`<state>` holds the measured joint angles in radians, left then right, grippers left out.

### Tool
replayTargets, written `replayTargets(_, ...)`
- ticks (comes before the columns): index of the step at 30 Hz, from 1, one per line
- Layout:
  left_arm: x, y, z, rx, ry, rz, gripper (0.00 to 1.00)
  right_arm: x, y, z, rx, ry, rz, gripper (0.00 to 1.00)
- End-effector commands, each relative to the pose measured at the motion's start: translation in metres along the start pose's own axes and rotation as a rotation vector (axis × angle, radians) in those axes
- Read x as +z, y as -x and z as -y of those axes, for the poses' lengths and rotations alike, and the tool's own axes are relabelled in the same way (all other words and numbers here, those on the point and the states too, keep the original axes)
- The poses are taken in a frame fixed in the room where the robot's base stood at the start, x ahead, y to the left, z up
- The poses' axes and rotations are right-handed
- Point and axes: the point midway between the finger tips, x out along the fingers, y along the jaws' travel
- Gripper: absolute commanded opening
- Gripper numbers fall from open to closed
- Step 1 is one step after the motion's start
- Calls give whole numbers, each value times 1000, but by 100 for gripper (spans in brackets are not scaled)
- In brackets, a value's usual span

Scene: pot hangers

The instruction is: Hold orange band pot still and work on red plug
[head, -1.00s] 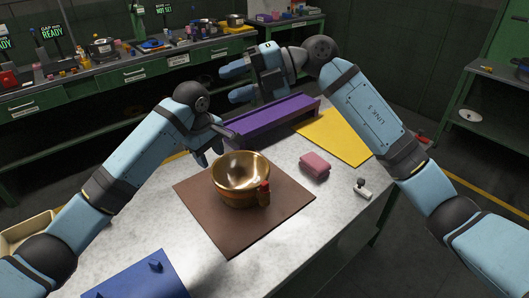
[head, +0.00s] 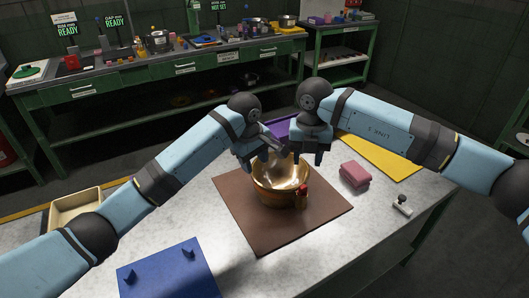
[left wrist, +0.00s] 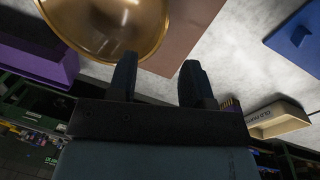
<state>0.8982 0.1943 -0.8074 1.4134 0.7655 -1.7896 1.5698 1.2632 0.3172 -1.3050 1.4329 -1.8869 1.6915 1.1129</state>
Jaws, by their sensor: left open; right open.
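The brass-coloured pot (head: 268,193) stands upright on a brown mat (head: 240,205); I cannot clearly make out its orange band. The red plug (head: 303,190) is at the pot's front right side. My left gripper (head: 262,158) is open at the pot's back left rim. In the left wrist view the pot (left wrist: 100,25) lies just beyond one finger of this gripper (left wrist: 160,75), with nothing between the fingers. My right gripper (head: 307,160) is open and empty, pointing down over the pot's back right side. Contact with the pot cannot be told.
A pink block (head: 355,174) and a small white-and-grey item (head: 402,205) lie to the right. A yellow mat (head: 385,157) and a purple tray (head: 278,129) are behind. A blue plate with pegs (head: 170,270) is at front left, a beige bin (head: 75,210) at left.

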Motion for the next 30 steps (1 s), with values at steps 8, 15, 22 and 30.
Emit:
replayTargets(8,0,-57,0,-2,1,0,46,0,0,0,2,1,-1,43)
replayTargets(15,0,-91,0,0,1,0,46,0,0,0,3,1,-1,43)
replayTargets(22,0,-103,0,1,0,-1,46,0,0,-1,3,1,-1,43)
replayTargets(30,0,-104,0,1,0,-1,39,0,0,-1,3,1,-1,43)
